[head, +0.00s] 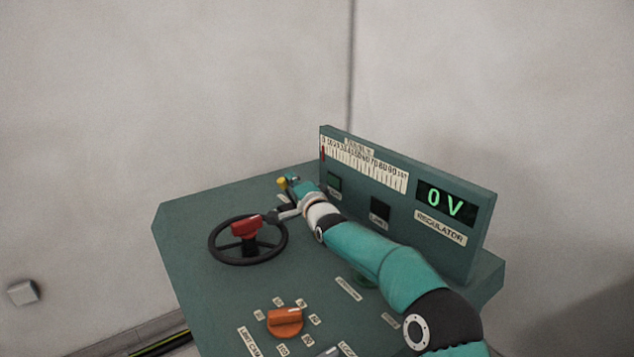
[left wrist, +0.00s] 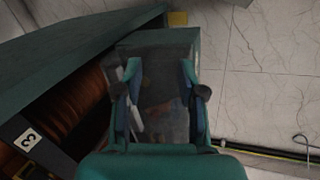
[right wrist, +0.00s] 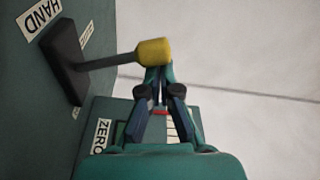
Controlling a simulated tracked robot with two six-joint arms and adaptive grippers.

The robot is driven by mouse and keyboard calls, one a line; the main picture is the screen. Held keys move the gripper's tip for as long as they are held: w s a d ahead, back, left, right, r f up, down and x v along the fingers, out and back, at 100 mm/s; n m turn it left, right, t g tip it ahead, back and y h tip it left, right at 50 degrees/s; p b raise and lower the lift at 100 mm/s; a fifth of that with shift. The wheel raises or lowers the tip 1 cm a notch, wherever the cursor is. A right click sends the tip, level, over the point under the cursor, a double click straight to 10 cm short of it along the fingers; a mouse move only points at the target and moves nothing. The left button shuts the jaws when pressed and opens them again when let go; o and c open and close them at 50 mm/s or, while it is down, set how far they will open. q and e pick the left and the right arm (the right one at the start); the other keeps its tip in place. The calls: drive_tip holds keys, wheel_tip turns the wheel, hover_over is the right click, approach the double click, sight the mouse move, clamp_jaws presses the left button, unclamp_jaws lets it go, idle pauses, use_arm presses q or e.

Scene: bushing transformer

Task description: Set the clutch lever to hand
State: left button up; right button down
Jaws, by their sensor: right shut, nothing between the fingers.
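The clutch lever has a grey rod and a yellow knob (right wrist: 153,51). Its rod rises from a black base plate (right wrist: 64,62) on the green panel, with a HAND label (right wrist: 40,17) at one end. The knob also shows in the head view (head: 282,184), at the desk's far edge. My right gripper (right wrist: 158,70) is shut and empty, its fingertips right at the knob; whether they touch it I cannot tell. It also shows small in the head view (head: 291,180). My left gripper (left wrist: 160,72) is open and empty, seen only in the left wrist view.
The upright regulator panel (head: 475,195) reads 0 V, close behind my right arm. A copper coil (left wrist: 78,105) lies left of my left gripper.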

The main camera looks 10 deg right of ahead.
drive_tip(key=shift+a+f, duration=0.3)
drive_tip(key=shift+a, duration=0.05)
drive_tip(key=shift+s, duration=0.4)
drive_tip(key=v, duration=0.6)
drive_tip(key=shift+s+d+r, duration=0.1)
drive_tip(key=shift+s+d, duration=0.15)
drive_tip(key=shift+d, duration=0.15)
drive_tip(key=shift+s+d, duration=0.1)
drive_tip(key=shift+s, duration=0.2)
